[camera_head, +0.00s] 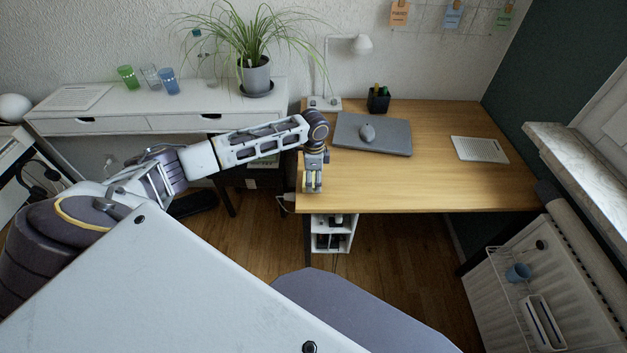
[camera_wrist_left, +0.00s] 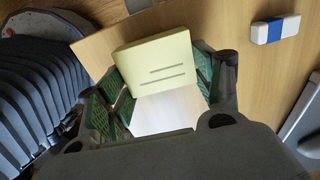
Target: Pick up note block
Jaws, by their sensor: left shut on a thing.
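The note block (camera_wrist_left: 158,62) is a pale yellow block with two thin grey lines on its face, seen in the left wrist view. My left gripper (camera_wrist_left: 160,82) has its green-padded fingers on either side of it and is shut on it. In the head view my left gripper (camera_head: 313,184) points down at the left front corner of the wooden desk (camera_head: 430,185). The block is too small there to make out clearly. A bright white area shows below the block between the fingers; I cannot tell what it is. My right gripper is not in view.
A blue and white eraser-like piece (camera_wrist_left: 275,29) lies on the wood near the gripper. The desk's front middle is clear.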

